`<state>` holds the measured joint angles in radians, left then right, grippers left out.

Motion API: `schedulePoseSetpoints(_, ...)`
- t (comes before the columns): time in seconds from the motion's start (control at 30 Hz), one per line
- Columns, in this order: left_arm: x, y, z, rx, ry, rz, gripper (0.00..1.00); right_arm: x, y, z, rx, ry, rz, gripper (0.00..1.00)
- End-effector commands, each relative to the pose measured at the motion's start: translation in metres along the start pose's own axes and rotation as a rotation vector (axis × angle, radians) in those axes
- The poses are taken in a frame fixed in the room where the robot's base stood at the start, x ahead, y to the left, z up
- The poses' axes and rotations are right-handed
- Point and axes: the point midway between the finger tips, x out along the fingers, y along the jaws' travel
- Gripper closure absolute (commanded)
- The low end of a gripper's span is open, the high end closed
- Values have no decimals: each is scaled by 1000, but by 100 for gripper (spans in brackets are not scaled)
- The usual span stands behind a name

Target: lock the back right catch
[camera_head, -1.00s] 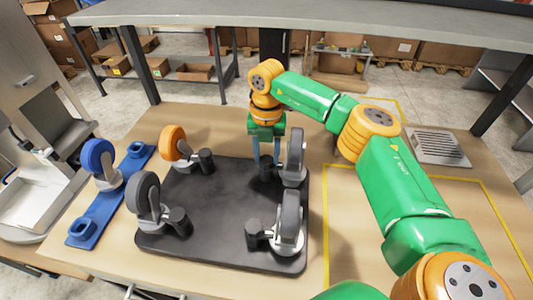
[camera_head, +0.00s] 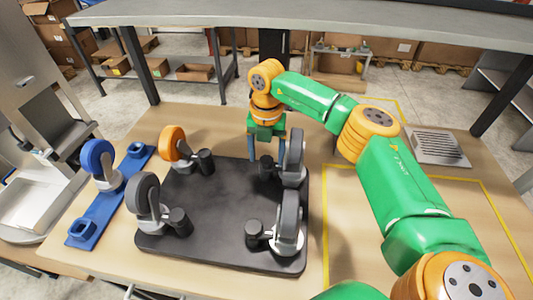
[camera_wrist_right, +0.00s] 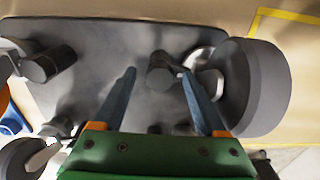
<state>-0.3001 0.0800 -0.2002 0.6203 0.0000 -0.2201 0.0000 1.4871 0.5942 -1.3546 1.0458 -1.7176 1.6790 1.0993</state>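The black plate (camera_head: 220,205) lies on the table with a caster wheel at each corner. The back right caster (camera_head: 293,158) has a grey wheel, and its black knob-like catch (camera_head: 267,168) stands at its left side. My right gripper (camera_head: 266,158) is at the plate's back edge, just behind this catch, with its blue fingers apart and empty. In the right wrist view the catch (camera_wrist_right: 160,72) shows between the two fingertips, nearer the right one; whether they touch is unclear. The grey wheel (camera_wrist_right: 262,88) is right of the fingers. My left gripper is not in view.
An orange-wheeled caster (camera_head: 175,145) and two grey-wheeled casters, front left (camera_head: 148,200) and front right (camera_head: 288,225), stand on the plate, each with a black catch. A blue rack (camera_head: 110,195) holding a blue wheel is at left.

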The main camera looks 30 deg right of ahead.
Motion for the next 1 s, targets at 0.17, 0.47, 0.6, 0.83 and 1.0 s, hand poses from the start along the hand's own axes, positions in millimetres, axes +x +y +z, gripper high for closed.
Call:
schedulePoseSetpoints(0.17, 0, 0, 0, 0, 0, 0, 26, 0, 0, 0, -1, 1, -1, 26)
schedulePoseSetpoints(0.47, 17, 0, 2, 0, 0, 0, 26, -51, 1, 0, 0, -2, 3, 26)
schedulePoseSetpoints(0.6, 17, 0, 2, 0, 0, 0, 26, -68, 0, 0, 0, 0, 1, 26)
schedulePoseSetpoints(0.83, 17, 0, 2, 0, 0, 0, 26, -71, 0, 0, -1, 1, -1, 26)
schedulePoseSetpoints(1.0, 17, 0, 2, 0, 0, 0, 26, -71, 0, 0, -1, 1, -1, 26)
